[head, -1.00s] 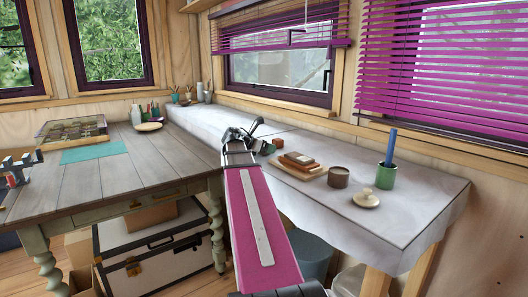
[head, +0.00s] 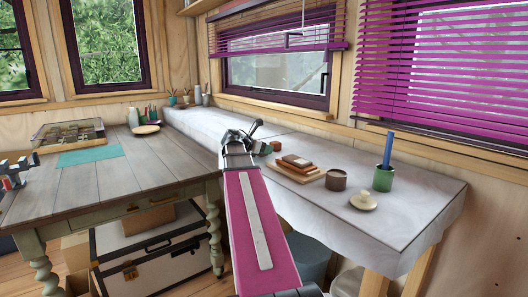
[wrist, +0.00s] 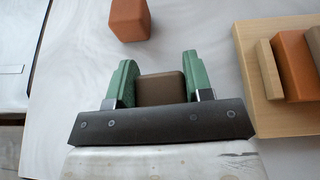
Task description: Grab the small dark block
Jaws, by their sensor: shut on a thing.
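The small dark brown block (wrist: 160,90) sits between the two green fingers of my gripper (wrist: 157,72) in the wrist view. The fingers are shut on its left and right sides. The block is over the pale cloth-covered bench; I cannot tell whether it still touches the cloth. In the head view my gripper (head: 254,146) is at the far end of my pink arm, over the bench, and the held block is not clearly made out there.
A reddish-brown block (wrist: 129,18) stands just beyond my gripper. A wooden board (wrist: 244,62) with several blocks lies to the right. Further right are a brown cup (head: 336,180), a green cup (head: 383,180) and a cream lid (head: 363,202). A wooden table (head: 100,180) stands left.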

